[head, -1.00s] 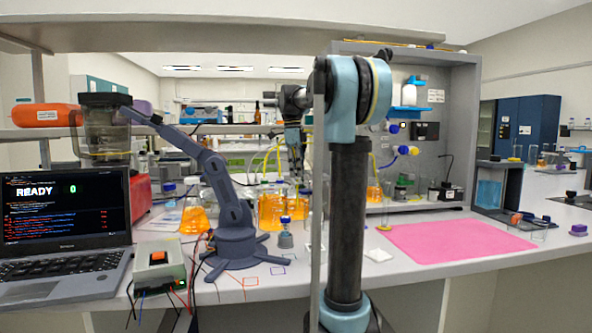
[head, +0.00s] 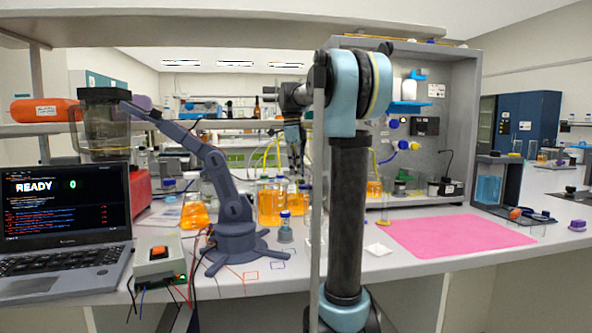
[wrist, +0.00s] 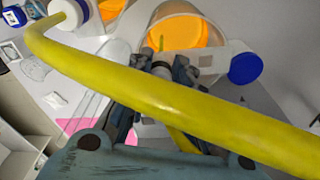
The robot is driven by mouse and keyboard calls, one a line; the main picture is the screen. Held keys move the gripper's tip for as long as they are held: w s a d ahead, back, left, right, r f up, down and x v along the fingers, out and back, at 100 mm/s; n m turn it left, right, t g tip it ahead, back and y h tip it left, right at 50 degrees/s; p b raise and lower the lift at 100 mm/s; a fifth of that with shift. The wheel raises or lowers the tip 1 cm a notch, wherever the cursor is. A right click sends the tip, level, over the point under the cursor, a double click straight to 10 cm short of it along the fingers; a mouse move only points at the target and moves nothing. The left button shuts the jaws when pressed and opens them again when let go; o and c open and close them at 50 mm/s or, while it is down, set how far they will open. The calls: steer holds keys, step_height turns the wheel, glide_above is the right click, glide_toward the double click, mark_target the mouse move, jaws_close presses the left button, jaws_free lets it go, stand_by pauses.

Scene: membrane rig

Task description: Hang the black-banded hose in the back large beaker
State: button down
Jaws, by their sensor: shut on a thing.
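My gripper (wrist: 160,75) is shut on a yellow hose (wrist: 183,140), whose thin greenish tip shows beyond the fingers.
A second stretch of yellow hose (wrist: 150,88) arches close across the wrist view. A blue-capped bottle (head: 286,228) stands in front of the beakers. A grey-blue desktop arm (head: 232,205) stands to their left. The pink mat (head: 455,236) at right is largely clear.

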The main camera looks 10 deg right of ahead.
steer(key=c, duration=1.4)
jaws_free()
step_height(320, 180, up, 12)
steer(key=a, duration=0.1)
steer(key=shift+w, duration=0.3)
steer(key=shift+f, duration=0.15)
